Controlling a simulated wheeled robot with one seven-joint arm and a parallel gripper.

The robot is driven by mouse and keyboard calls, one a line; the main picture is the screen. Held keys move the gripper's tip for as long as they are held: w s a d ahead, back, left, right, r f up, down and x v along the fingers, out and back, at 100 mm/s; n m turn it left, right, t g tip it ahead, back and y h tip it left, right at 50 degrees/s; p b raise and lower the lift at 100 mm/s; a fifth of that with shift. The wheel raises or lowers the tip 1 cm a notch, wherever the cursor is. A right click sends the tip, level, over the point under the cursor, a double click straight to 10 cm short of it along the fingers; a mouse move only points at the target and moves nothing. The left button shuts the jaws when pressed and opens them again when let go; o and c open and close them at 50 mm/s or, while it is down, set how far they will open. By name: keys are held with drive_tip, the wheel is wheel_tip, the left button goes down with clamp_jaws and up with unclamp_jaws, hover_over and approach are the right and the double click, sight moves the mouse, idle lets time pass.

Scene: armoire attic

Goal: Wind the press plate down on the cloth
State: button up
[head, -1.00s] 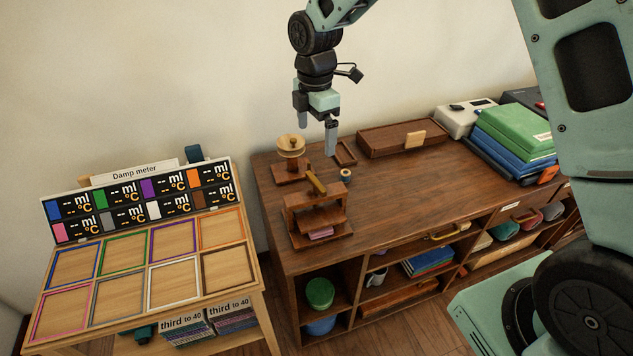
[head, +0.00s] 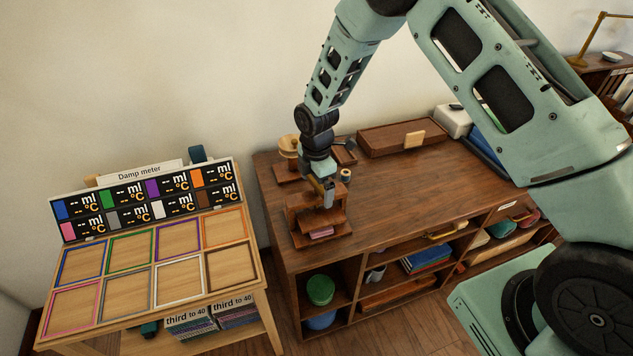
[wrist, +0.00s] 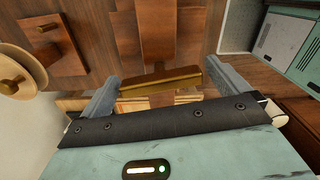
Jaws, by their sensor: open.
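The wooden press (head: 305,238) stands near the left front corner of the brown cabinet top. A gap between plate and cloth is hard to judge. The brass handle bar (wrist: 160,81) on top of the press lies between my finger tips in the wrist view. My gripper (wrist: 163,75) is open, with a finger beyond each end of the bar, apart from it. In the head view my gripper (head: 327,192) is right above the press and hides the handle.
A wooden stand with a round pale top (head: 289,146) is behind the press to the left. A small spool (head: 345,175) and a long brown box (head: 390,138) are further back. The damp meter table (head: 150,270) stands to the left. The cabinet top right of the press is clear.

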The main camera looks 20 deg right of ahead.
drive_tip(key=c, duration=0.9)
